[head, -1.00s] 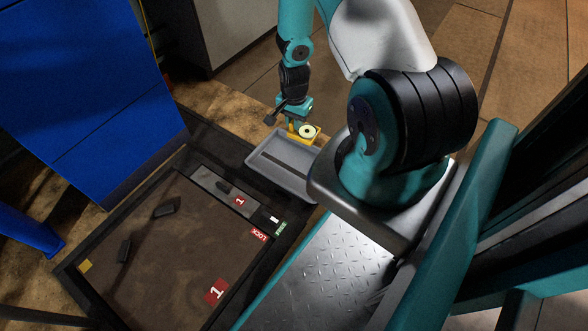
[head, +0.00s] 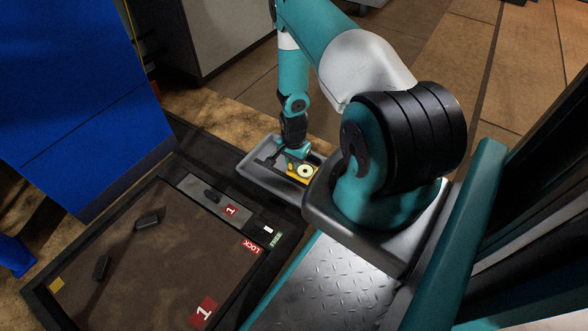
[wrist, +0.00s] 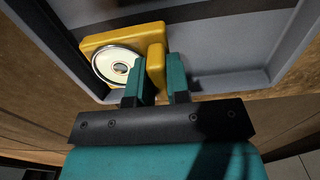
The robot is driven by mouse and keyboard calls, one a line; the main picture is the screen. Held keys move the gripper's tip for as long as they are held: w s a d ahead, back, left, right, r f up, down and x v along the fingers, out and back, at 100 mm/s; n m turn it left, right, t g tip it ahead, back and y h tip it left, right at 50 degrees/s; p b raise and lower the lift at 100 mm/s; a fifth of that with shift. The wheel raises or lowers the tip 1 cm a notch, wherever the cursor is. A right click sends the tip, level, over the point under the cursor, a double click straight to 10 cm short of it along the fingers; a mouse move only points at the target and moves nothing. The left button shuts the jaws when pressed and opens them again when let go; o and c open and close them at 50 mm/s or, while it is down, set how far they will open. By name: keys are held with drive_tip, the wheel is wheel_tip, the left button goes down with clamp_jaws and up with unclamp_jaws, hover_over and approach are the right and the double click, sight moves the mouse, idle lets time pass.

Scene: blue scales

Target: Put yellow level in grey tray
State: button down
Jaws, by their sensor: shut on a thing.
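The yellow level (head: 303,172) has a round, pale dial on its face. In the wrist view the level (wrist: 122,40) sits with its narrow part between the fingers of my gripper (wrist: 158,78). My gripper (head: 295,168) is shut on the level and points down at the grey tray (head: 250,180). In the wrist view the tray (wrist: 235,62) surrounds the level, which is inside or just over it near one wall. I cannot tell whether the level touches the tray floor. My gripper hides part of the level and tray in the head view.
A scale platform (head: 130,265) with a dark frame and red number labels lies to the left of the tray. Two small dark blocks rest on it. A blue cabinet (head: 75,90) stands at the upper left. Bare floor (head: 215,110) lies behind the tray.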

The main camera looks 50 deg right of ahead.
drive_tip(key=shift+f+b, duration=0.55)
drive_tip(key=shift+f, duration=0.95)
drive_tip(key=shift+f, duration=0.15)
drive_tip(key=c, duration=1.1)
unclamp_jaws()
